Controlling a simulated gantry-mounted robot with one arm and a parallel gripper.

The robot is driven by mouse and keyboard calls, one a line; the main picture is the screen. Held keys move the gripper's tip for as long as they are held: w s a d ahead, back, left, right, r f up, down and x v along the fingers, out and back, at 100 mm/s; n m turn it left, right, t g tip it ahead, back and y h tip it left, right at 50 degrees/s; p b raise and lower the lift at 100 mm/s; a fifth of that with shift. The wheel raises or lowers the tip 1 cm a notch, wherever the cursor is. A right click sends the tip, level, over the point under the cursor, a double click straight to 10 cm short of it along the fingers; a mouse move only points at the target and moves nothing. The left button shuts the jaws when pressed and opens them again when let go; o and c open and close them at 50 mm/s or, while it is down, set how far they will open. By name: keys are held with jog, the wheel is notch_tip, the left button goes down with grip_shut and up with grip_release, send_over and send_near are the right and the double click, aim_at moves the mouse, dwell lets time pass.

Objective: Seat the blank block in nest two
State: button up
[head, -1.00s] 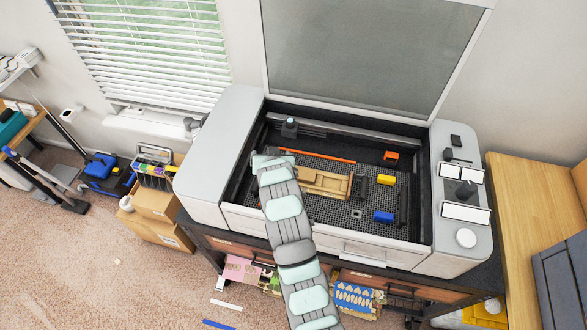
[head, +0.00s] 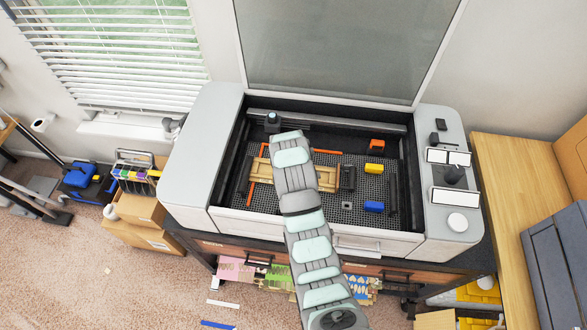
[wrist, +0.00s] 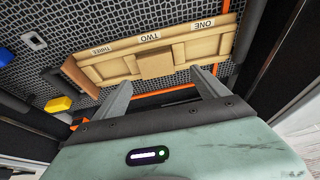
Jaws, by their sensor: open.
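A tan wooden fixture (wrist: 95,67) lies on the machine's dark bed, with labels ONE, TWO and THREE upside down in the wrist view. It also shows in the head view (head: 262,177), partly behind my arm. The blank block (wrist: 155,65), plain tan, is at the middle place by label TWO. I cannot tell whether it sits fully down in the nest. My gripper (wrist: 162,76) is open, its two grey fingers spread on the near side of the block, with a gap between them. In the head view my arm hides the fingers and the block.
A yellow block (head: 374,169), a blue block (head: 374,207), an orange piece (head: 377,146) and a small grey square (head: 347,206) lie on the bed right of the fixture. A dark block (head: 347,178) stands at the fixture's right end. Machine walls surround the bed; the lid is up.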

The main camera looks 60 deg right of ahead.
jog(key=x, duration=0.1)
jog(key=p+x, duration=0.2)
jog(key=x, duration=0.1)
jog(key=shift+s+d, duration=0.2)
jog(key=shift+s, duration=0.1)
jog(key=shift+w+d+f, duration=0.15)
jog(key=shift+d+f, duration=0.15)
jog(key=shift+f, duration=0.3)
jog(key=c, duration=1.6)
jog(key=shift+o, duration=0.2)
jog(key=shift+r, duration=0.1)
